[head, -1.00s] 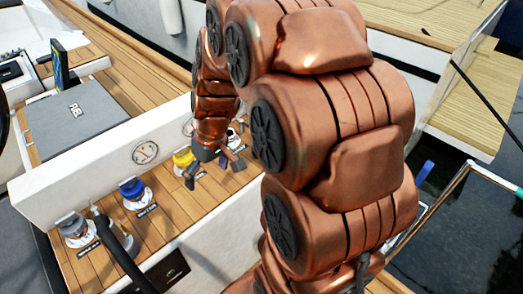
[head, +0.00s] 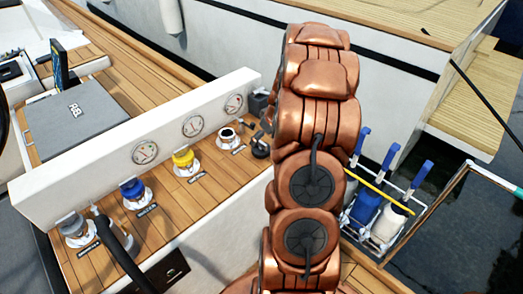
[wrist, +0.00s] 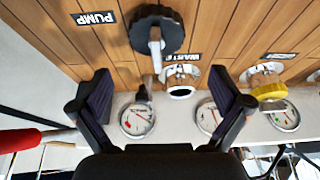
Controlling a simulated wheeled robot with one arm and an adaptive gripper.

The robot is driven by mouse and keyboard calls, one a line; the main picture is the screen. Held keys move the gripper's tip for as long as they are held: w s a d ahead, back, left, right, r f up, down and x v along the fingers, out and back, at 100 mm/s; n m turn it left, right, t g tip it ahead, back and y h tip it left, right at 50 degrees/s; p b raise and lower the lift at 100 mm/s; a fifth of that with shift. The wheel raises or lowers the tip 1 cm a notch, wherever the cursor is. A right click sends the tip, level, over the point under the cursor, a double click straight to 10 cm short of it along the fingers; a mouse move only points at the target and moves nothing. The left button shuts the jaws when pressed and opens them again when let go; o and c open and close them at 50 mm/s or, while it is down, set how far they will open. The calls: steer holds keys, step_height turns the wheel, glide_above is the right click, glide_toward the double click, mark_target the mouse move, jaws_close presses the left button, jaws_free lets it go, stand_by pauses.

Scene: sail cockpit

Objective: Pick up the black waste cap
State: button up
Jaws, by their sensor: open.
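The black waste cap (head: 228,133) sits on a pale round deck fitting, right of the yellow cap (head: 183,158) in the head view. In the wrist view the waste cap (wrist: 180,92) shows beside the WASTE label, dark with a bright rim. My gripper (wrist: 161,84) is open and empty, its two dark fingers wide apart. The cap lies between the fingers in that picture, a little right of centre, and apart from both. How far it is from the fingertips I cannot tell. In the head view my arm hides the gripper.
A black round pump fitting (wrist: 155,30) with a grey stem stands close to the waste cap. A blue cap (head: 133,188) and a grey cap (head: 77,230) sit further left along the teak. A white coaming (head: 140,145) with round gauges runs behind.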

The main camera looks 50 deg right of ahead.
mark_target(261, 142)
steer(key=shift+d+p+x, duration=0.15)
steer(key=shift+p+x, duration=0.55)
steer(key=shift+x, duration=1.15)
steer(key=shift+d+p+x, duration=0.1)
steer(key=shift+p+x, duration=0.55)
steer(key=shift+x, duration=1.15)
steer(key=shift+w, duration=0.15)
steer(key=c, duration=1.3)
steer(key=shift+r, duration=0.2)
